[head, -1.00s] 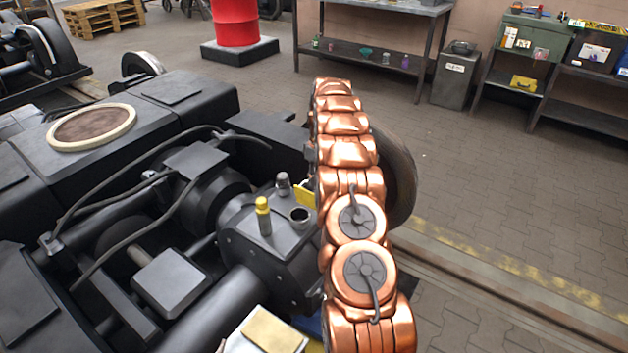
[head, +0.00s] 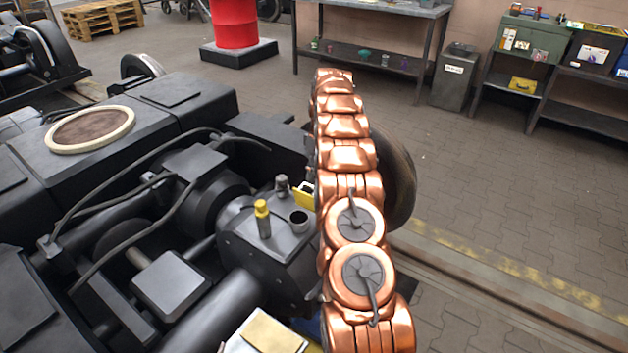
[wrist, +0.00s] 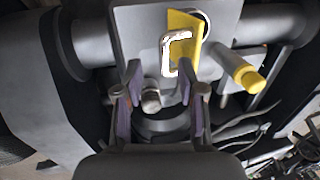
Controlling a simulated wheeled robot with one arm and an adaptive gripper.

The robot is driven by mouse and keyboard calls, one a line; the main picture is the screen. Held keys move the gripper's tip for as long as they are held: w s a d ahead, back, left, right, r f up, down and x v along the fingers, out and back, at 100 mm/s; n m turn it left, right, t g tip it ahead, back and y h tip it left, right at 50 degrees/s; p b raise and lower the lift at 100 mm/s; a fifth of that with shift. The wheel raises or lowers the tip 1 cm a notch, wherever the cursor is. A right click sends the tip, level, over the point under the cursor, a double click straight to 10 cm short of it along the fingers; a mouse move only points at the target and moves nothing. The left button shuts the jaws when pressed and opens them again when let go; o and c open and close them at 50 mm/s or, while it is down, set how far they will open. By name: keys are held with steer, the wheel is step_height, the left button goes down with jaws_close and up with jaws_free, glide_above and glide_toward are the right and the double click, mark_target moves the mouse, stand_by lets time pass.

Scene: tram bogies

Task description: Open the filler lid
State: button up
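The filler neck (head: 299,221) stands on top of the dark gearbox housing, and its dark round mouth shows. The yellow lid (head: 304,198) stands tilted up on its right side, partly behind my arm. In the wrist view the lid (wrist: 186,34) is a yellow plate with a white-edged loop, beside the round neck rim (wrist: 206,22). My gripper (wrist: 160,76) is open, its two fingers apart. The lid's lower end is close to the right fingertip; I cannot tell whether they touch. My gripper is hidden in the head view.
A yellow-capped post (head: 263,219) and a grey knob (head: 282,186) stand by the neck. The post (wrist: 246,74) is right of my fingers in the wrist view; the knob (wrist: 151,100) appears between them. Cables (head: 130,167) cross the bogie. Floor at right is clear.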

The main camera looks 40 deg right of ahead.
mark_target(309, 196)
steer(key=shift+v, duration=1.9)
steer(key=shift+s+a+r+t+h+b, duration=0.1)
steer(key=shift+a+r+t+h+b, duration=0.15)
steer(key=shift+a+h+b, duration=0.6)
steer(key=shift+a+r+t+h+b, duration=0.15)
steer(key=shift+a+r+b, duration=0.15)
steer(key=shift+b, duration=1)
steer(key=shift+f, duration=3.8)
jaws_close()
